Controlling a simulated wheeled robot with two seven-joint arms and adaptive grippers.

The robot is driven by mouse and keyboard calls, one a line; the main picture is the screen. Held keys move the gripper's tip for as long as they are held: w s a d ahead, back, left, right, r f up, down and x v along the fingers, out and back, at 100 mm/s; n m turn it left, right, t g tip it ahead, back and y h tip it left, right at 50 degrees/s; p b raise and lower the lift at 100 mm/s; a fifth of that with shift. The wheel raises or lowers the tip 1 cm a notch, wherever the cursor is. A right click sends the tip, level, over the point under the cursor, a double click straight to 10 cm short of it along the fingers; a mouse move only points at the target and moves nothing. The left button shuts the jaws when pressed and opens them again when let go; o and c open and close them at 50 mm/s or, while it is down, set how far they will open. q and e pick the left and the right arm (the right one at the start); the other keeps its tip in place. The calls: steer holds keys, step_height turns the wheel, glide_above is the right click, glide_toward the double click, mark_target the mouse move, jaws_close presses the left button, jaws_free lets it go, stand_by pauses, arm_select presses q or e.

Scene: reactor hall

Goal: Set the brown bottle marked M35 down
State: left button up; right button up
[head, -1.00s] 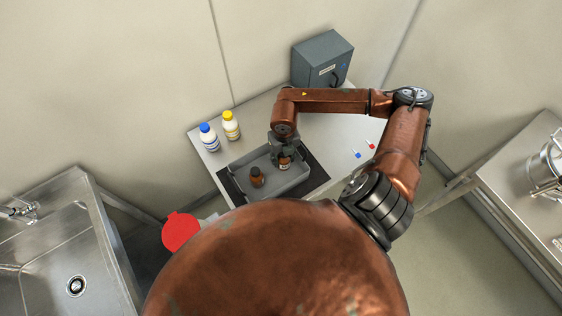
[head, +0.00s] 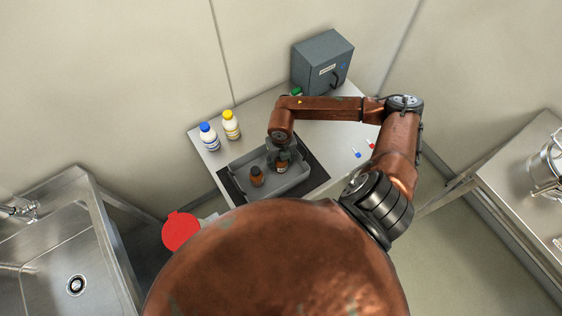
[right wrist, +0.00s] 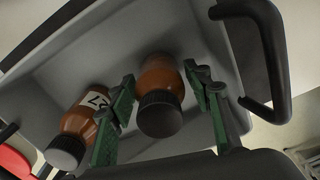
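Two small brown bottles with dark caps are at the grey tray (head: 296,185). My right gripper (head: 279,158) reaches down over the tray. In the right wrist view this bottle (right wrist: 160,77) sits between the green fingertips (right wrist: 158,76), cap toward the camera. No label shows on it there, so I cannot read M35. I cannot tell whether its base touches the tray. The other brown bottle (head: 257,177) stands to the left, its white label (right wrist: 97,101) partly hidden. My left gripper is out of view.
A blue-capped white bottle (head: 209,137) and a yellow-capped one (head: 231,125) stand behind the tray. A grey box (head: 322,62) is at the table's back. Small red and blue-marked items (head: 356,153) lie right. A sink (head: 60,250) is at left.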

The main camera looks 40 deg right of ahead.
steer(key=shift+o, duration=0.9)
steer(key=shift+r, duration=0.2)
step_height(320, 180, up, 12)
steer(key=shift+f, duration=0.1)
steer(key=shift+s, duration=0.1)
